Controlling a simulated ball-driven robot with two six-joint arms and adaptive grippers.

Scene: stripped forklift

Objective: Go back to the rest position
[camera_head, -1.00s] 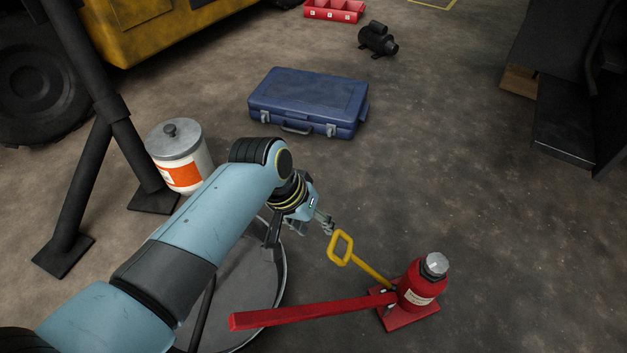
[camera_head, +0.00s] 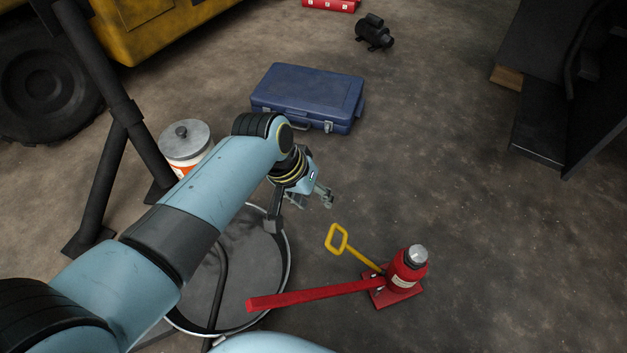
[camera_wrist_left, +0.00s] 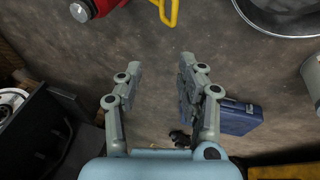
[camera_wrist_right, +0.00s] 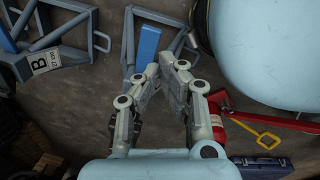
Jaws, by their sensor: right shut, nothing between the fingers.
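My left gripper (camera_head: 324,196) hangs over the floor beyond the round pan, and its arm comes in from the left. Its two fingers stand apart with nothing between them, as the left wrist view (camera_wrist_left: 160,80) shows. My right gripper (camera_wrist_right: 163,70) shows only in its own wrist view. Its fingertips are together and hold nothing. In the head view a light blue part of mine shows at the bottom edge.
A red jack (camera_head: 405,270) with a yellow handle stands right of the round pan (camera_head: 283,290). A blue case (camera_head: 307,93), lidded bucket (camera_head: 184,135) and black motor (camera_head: 374,34) stand farther off. Blue-grey frames (camera_wrist_right: 70,50) lie near the right gripper.

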